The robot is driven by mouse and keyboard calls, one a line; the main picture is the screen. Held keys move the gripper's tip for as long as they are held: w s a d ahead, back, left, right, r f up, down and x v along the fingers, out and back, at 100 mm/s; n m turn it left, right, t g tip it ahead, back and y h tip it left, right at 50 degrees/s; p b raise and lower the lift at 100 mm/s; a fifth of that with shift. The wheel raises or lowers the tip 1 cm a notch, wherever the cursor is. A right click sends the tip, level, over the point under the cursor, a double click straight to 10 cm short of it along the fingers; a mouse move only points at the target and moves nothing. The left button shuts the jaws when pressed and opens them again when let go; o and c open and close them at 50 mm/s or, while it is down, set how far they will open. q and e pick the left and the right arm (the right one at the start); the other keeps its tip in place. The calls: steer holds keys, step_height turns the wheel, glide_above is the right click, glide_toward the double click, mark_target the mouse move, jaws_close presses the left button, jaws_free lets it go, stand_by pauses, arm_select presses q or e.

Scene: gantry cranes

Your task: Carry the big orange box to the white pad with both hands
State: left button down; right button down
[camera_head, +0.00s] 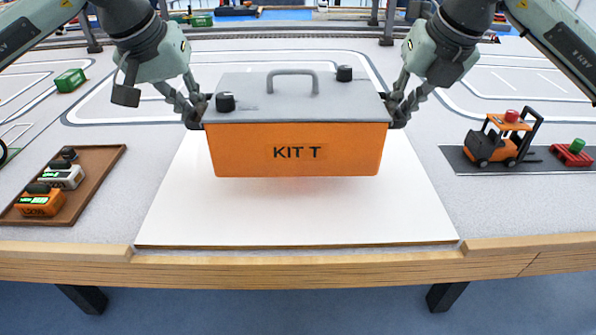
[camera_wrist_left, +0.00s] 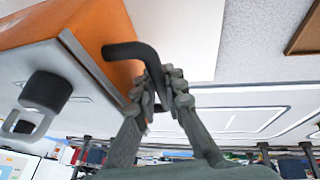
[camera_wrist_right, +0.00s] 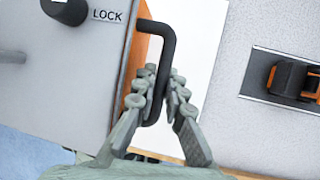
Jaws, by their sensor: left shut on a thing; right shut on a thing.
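The big orange box (camera_head: 297,155) has a grey lid with a handle and two black knobs, and its front reads "KIT T". It hangs level over the white pad (camera_head: 300,215), with an orange tint and faint shadow below it. My left gripper (camera_head: 196,112) is shut on the black side handle (camera_wrist_left: 135,52) at the box's left end. My right gripper (camera_head: 398,110) is shut on the matching side handle (camera_wrist_right: 157,60) at the right end. The box hides the rear middle of the pad.
A brown tray (camera_head: 103,170) with small labelled devices lies at the left. An orange toy forklift (camera_head: 500,138) on a dark strip and a red pallet with a green piece (camera_head: 573,153) stand at the right. A green block (camera_head: 70,80) lies far left. The table's wooden edge (camera_head: 300,262) runs along the front.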

arm_select(q)
steer(key=shift+a+f, duration=0.1)
steer(key=shift+f, duration=0.05)
arm_select(e)
steer(key=shift+f, duration=0.15)
